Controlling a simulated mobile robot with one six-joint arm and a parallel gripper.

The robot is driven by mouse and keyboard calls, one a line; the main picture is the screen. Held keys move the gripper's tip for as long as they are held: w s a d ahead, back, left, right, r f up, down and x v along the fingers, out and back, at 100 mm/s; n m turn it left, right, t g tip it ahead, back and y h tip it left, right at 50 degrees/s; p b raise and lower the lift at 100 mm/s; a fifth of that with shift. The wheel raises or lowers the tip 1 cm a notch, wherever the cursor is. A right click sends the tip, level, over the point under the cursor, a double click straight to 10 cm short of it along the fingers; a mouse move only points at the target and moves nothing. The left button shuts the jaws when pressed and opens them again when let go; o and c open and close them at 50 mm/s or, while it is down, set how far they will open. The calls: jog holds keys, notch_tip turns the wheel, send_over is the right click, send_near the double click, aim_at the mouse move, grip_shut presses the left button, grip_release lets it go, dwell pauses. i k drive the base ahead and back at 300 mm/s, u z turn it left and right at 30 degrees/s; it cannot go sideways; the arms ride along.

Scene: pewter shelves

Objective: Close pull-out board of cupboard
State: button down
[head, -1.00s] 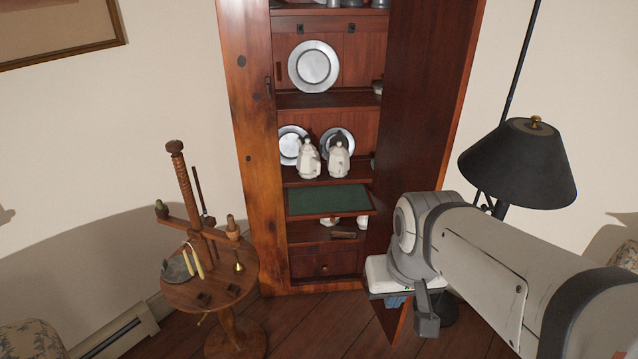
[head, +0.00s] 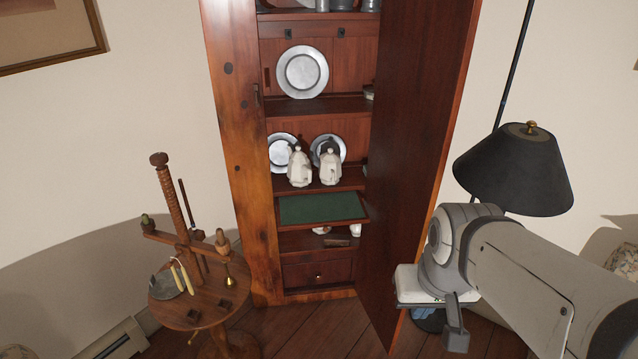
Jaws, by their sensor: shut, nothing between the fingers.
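The tall wooden cupboard (head: 240,190) stands in the middle, with its door (head: 415,130) swung open on the right. Its pull-out board (head: 320,208), with a green top, sits below the middle shelf. The board is partly out, its front edge jutting past the shelf above. My gripper (head: 428,316) is only partly in view at the lower right, below my wrist. It is shut and empty, to the right of the open door and apart from the board. Its fingertips are hard to make out.
A small round wooden stand (head: 195,295) with candles is at the lower left. A black lamp (head: 515,170) stands behind my arm on the right. Pewter plates (head: 302,72) and two white jugs (head: 300,168) are on the shelves. Floor shows between stand and door.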

aim_at(324, 210)
jog(key=u, duration=0.05)
jog(key=i, duration=1)
jog(key=u, duration=0.55)
